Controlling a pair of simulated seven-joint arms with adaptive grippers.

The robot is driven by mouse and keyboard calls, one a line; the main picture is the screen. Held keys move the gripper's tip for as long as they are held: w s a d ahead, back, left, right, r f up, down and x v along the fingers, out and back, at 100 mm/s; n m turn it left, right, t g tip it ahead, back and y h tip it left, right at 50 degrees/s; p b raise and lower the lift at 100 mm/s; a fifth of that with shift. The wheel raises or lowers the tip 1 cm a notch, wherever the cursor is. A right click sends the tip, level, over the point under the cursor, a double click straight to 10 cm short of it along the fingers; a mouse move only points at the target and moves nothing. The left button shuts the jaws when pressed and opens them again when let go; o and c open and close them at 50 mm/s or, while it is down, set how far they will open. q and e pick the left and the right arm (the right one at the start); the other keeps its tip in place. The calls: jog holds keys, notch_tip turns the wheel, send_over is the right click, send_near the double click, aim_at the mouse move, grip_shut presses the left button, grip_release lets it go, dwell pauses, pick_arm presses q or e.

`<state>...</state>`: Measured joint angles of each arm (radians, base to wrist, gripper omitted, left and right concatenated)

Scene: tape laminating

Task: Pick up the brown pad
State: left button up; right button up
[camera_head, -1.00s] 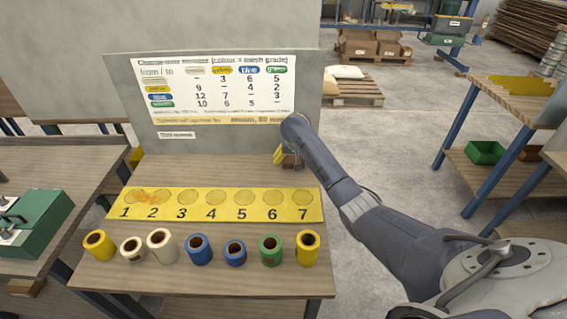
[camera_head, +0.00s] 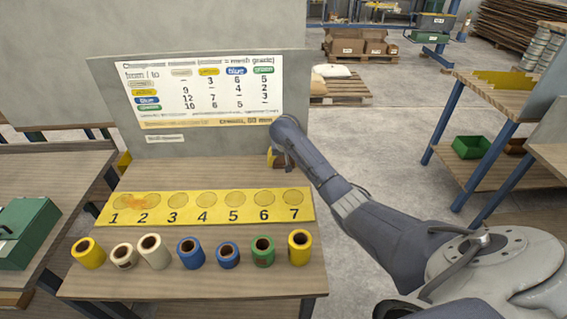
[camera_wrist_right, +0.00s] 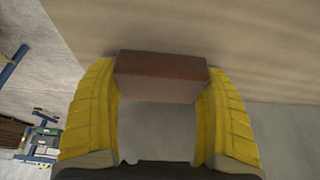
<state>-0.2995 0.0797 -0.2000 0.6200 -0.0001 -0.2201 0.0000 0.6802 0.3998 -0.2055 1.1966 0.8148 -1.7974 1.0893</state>
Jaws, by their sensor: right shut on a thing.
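The brown pad (camera_wrist_right: 160,72) is a small reddish-brown block in the right wrist view. It sits between the two yellow fingers of my right gripper (camera_wrist_right: 163,80), which are shut on its two ends. In the head view my right gripper (camera_head: 275,158) is at the right rear of the workbench, mostly hidden behind its own wrist. The pad is hardly visible there. I cannot tell whether the pad touches the bench top. My left gripper is not in view.
The workbench (camera_head: 180,176) bears a yellow strip (camera_head: 218,212) numbered 1 to 7, with several coloured rolls in front. An upright panel with a chart (camera_head: 210,90) stands behind. A green case (camera_head: 27,235) is on the left bench. Floor is open to the right.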

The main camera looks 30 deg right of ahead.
aim_at(283, 159)
jog(key=shift+r, duration=0.15)
notch_tip(283, 159, up, 20)
jog(key=shift+f, duration=0.1)
dwell(0.6)
jog(key=o, duration=0.4)
jog(key=c, duration=0.4)
jog(key=shift+o, duration=0.2)
